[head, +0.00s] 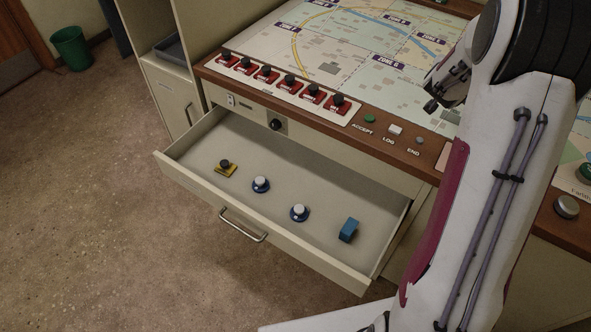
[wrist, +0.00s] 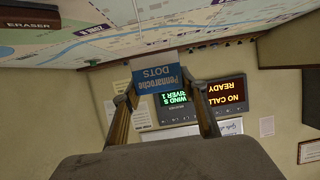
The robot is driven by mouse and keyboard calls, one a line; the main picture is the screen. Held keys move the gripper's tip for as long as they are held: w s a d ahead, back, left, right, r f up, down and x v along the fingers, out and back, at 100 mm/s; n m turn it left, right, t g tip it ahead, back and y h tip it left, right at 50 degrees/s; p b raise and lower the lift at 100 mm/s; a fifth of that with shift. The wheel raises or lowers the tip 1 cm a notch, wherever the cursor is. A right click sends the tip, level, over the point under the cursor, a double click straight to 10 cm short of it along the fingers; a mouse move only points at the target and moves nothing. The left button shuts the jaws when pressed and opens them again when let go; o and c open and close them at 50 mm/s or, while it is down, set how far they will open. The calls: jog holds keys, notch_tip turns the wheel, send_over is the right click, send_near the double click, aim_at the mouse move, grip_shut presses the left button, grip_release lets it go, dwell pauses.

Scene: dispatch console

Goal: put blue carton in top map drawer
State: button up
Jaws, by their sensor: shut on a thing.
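The blue carton (wrist: 160,77), with upside-down lettering, shows between the fingertips of my gripper (wrist: 163,90) in the wrist view, and the gripper is shut on it. In the head view my gripper (head: 446,88) is partly hidden by my arm, above the map at the right; I cannot make out the carton there. The top map drawer (head: 290,170) is pulled open below the console. Inside it are a yellow-based black knob (head: 226,168), two blue-based white knobs (head: 261,185) (head: 299,212) and a small blue block (head: 348,229).
The console top holds a map (head: 340,60), a row of red switches (head: 290,86) and buttons along its front edge. A green bin (head: 71,47) stands at the far left. The wrist view shows lit signs (wrist: 226,92) on a wall. The drawer's back middle is bare.

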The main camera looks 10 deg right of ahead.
jog(key=w+a+n+t+y, duration=0.1)
jog(key=w+a+n+y, duration=0.15)
jog(key=a, duration=0.85)
jog(key=w+a+n+t+y, duration=0.2)
jog(key=w+a, duration=0.1)
jog(key=a, duration=0.8)
jog(key=n+y, duration=0.4)
jog(key=y, duration=0.1)
send_over(296, 188)
notch_tip(296, 188, down, 32)
jog(key=shift+t, duration=0.4)
jog(key=shift+f, duration=0.15)
jog(key=shift+f, duration=2.75)
jog(key=shift+f, duration=2.1)
jog(key=shift+f, duration=0.15)
